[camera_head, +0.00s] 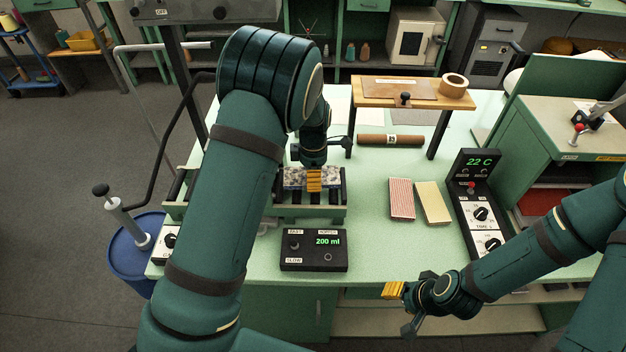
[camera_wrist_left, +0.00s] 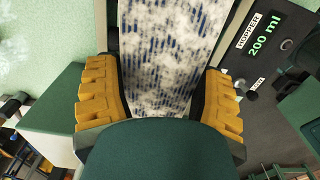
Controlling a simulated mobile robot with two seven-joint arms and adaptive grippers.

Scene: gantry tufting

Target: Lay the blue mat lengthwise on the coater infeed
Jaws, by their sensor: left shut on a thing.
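The blue mat (camera_head: 296,177) shows blue streaks under mottled white and grey patches. It lies across the dark rollers of the coater infeed (camera_head: 338,212), partly hidden by my left gripper. My left gripper (camera_head: 314,180) is shut on the mat. In the left wrist view the mat (camera_wrist_left: 172,45) runs between the two yellow fingers of the left gripper (camera_wrist_left: 160,100), and its near part is hidden by the gripper body. My right gripper (camera_head: 393,290) is low at the table's front edge, away from the mat; its jaw opening is unclear.
A red-striped mat (camera_head: 402,198) and a yellow mat (camera_head: 433,203) lie to the right. A black 200 ml box (camera_head: 314,250) stands in front of the infeed. A brown roll (camera_head: 390,140) lies behind, near a wooden stand (camera_head: 420,98). A 22 C control panel (camera_head: 479,205) stands right.

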